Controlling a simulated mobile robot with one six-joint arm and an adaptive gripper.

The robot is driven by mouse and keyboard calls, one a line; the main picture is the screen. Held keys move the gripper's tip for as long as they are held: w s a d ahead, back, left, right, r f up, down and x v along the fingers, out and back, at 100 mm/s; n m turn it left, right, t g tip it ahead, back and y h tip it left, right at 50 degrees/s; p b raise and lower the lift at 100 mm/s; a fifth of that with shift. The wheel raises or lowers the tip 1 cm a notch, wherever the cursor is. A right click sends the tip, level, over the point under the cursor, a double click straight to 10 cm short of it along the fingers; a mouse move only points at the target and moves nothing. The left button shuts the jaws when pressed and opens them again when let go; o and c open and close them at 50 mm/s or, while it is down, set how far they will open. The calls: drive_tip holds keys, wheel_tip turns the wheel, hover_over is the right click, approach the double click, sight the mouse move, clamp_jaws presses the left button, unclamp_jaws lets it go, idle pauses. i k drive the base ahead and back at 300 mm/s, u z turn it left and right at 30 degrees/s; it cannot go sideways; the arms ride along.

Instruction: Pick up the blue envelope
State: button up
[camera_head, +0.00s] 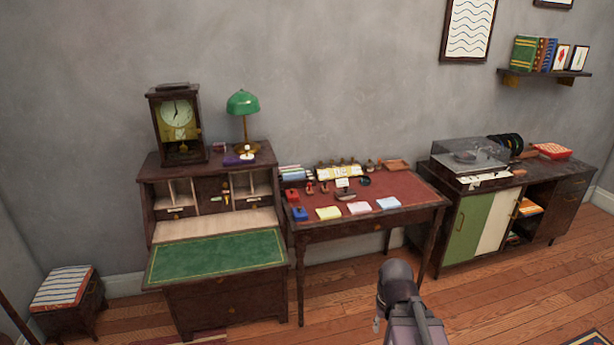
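A flat, pale blue paper item (388,203), which looks like the blue envelope, lies on the red top of the writing table (415,190), near its front edge. It is the rightmost of three similar flat items, beside a whitish-pink one (359,208) and a pale yellow one (328,213). It is too small to tell whether it is one envelope or a stack. Part of my arm shows at the bottom, right of centre, over the floor in front of the table. I cannot make out my gripper's fingers there.
A secretary desk with a green writing flap (215,258) stands left of the table. Stamps and small bottles crowd the table's back and left. A cabinet with a record player (468,155) stands right. A striped stool (66,288) is far left. Wooden floor (520,300) lies open in front.

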sight(292, 175)
drive_tip(key=z, duration=0.75)
drive_tip(key=i, duration=2.7)
drive_tip(key=u, duration=1.05)
drive_tip(key=i, duration=1.05)
drive_tip(key=u, duration=0.1)
